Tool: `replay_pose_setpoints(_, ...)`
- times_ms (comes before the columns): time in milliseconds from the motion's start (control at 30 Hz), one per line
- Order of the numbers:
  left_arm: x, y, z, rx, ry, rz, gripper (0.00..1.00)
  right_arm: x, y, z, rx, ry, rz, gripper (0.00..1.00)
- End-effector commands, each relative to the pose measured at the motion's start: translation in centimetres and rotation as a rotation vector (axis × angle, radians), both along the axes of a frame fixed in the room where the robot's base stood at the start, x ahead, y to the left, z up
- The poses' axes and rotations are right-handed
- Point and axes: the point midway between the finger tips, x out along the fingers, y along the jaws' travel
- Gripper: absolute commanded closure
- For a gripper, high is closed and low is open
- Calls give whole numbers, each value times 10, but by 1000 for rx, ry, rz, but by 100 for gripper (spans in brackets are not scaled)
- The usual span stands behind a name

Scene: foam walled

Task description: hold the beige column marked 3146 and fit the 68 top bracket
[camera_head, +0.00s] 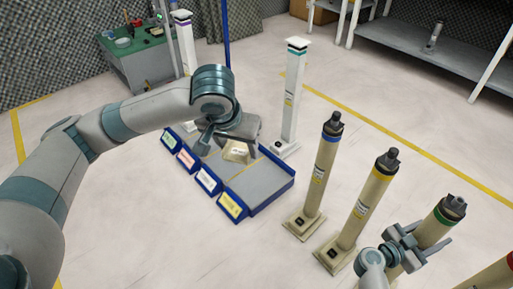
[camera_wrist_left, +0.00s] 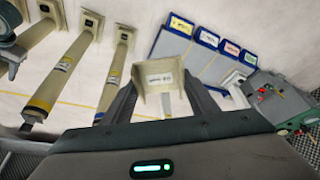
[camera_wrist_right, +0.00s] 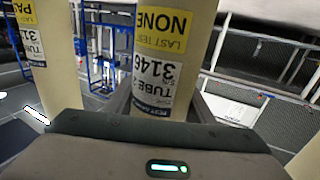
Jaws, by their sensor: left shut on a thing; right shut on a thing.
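My left gripper (camera_head: 232,146) is shut on a beige bracket (camera_head: 236,153), held above the blue bin tray. In the left wrist view the bracket (camera_wrist_left: 160,84) sits between the fingers with a white label too small to read. My right gripper (camera_head: 413,246) is shut around the beige column with a green band (camera_head: 436,228) at the lower right. In the right wrist view this column (camera_wrist_right: 172,45) carries an upside-down label reading 3146, between the fingers. A dark fitting tops the column, with no bracket on it. Its foot is hidden.
The blue bin tray (camera_head: 285,172) has several coloured labels along its front. Beige columns with blue (camera_head: 317,175) and yellow (camera_head: 368,200) bands stand left of the held one. A white column (camera_head: 292,95) stands behind the tray. Floor in front of the tray is clear.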

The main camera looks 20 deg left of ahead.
Motion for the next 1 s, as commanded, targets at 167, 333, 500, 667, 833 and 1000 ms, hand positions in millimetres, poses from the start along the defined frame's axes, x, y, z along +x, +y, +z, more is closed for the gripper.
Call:
replay_pose_setpoints(167, 13, -25, 2, -2, -1, -55, 73, 0, 1, 0, 1, 1, 1, 100)
replay_pose_setpoints(333, 32, -70, 5, -1, -2, -156, 73, 0, 1, 0, 0, 1, 1, 100)
replay_pose_setpoints(500, 53, -131, 12, -2, -2, -292, 73, 0, 1, 0, 0, 1, 1, 100)
replay_pose_setpoints(667, 66, -193, 21, -1, -2, -430, 73, 0, 1, 0, 0, 1, 1, 100)
replay_pose_setpoints(833, 73, -260, 32, -1, -2, -576, 73, 0, 1, -1, 0, 1, 1, 100)
replay_pose_setpoints(1000, 72, -328, 45, 0, -3, -721, 73, 0, 1, -1, 1, 1, 1, 100)
